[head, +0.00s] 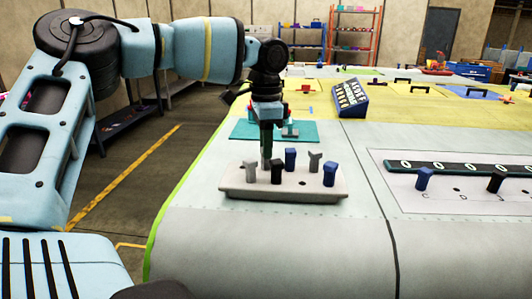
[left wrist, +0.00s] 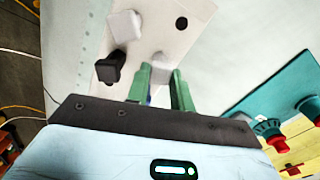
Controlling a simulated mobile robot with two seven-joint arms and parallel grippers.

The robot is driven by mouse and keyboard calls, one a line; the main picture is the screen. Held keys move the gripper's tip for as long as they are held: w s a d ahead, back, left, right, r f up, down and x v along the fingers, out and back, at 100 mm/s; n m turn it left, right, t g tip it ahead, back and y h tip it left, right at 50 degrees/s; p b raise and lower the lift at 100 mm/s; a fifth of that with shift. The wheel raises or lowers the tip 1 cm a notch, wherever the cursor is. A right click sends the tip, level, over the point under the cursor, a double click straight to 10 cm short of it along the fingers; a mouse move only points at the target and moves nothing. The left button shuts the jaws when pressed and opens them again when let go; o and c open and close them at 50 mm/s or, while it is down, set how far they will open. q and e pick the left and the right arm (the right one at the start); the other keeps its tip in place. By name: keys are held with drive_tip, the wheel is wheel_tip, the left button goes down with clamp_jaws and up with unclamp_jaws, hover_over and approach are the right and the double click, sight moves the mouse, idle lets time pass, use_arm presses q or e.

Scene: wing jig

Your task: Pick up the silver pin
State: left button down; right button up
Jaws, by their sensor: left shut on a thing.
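My left gripper (head: 266,158) points down over the pale pin block (head: 285,197) on the table. In the left wrist view its green fingers (left wrist: 160,80) are shut on a silver pin (left wrist: 160,70). That pin is mostly hidden behind the fingers in the head view, and I cannot tell whether it is still seated in the block. Another silver pin (head: 250,170) stands at the block's left front, and one more (head: 315,161) stands at its right rear. My right gripper is not in view.
A black pin (head: 278,174) and blue pins (head: 290,158) (head: 329,174) stand close by in the block. A teal mat (head: 305,132) lies behind it. A panel with a dark strip (head: 455,168) is at the right. The table is clear in front.

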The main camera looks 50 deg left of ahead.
use_arm(q)
wheel_tip(320, 180, up, 10)
idle(0.5)
idle(0.9)
